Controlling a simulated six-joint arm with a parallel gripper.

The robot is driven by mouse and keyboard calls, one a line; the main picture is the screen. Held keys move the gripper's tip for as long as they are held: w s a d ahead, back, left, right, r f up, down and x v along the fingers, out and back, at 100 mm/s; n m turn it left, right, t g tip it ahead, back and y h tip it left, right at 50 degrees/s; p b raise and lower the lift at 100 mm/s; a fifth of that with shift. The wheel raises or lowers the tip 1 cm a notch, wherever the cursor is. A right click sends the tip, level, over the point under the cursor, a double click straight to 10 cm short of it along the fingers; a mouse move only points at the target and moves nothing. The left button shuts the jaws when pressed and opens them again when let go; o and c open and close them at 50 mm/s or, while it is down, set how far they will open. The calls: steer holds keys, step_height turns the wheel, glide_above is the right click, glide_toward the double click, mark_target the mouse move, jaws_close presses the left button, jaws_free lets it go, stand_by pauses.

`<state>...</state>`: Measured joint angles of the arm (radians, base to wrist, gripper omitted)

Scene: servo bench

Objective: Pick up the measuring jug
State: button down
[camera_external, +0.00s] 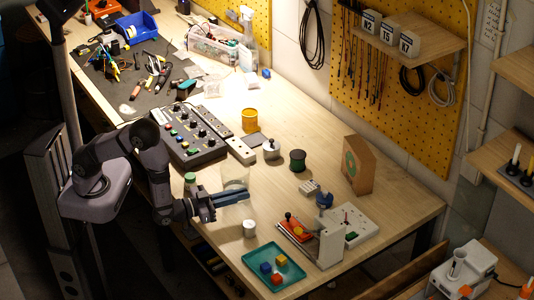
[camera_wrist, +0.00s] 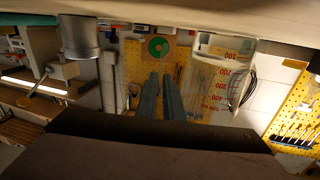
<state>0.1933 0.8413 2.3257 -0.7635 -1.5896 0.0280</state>
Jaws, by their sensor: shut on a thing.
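The measuring jug (camera_wrist: 222,80) is clear with red graduation numbers and a handle on its right in the wrist view. In the external view the jug (camera_external: 235,177) is a faint, see-through shape upright near the bench's front edge. My gripper (camera_external: 232,196) reaches level across it from the left with dark blue fingers. In the wrist view my gripper (camera_wrist: 162,92) has its fingers close together beside the jug's printed side. It is shut on the jug, apparently at its clear wall; the exact contact is hard to see.
A small pale cylinder (camera_external: 249,228) stands close in front of my gripper. A teal tray (camera_external: 262,281) with coloured blocks lies nearby. A control panel (camera_external: 196,130) stands behind, and a green-capped item (camera_external: 190,179) is beside my wrist.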

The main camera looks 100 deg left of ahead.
steer(key=shift+r, duration=0.25)
step_height(320, 180, up, 9)
steer(key=shift+b, duration=0.35)
stand_by(0.7)
steer(key=shift+r, duration=0.3)
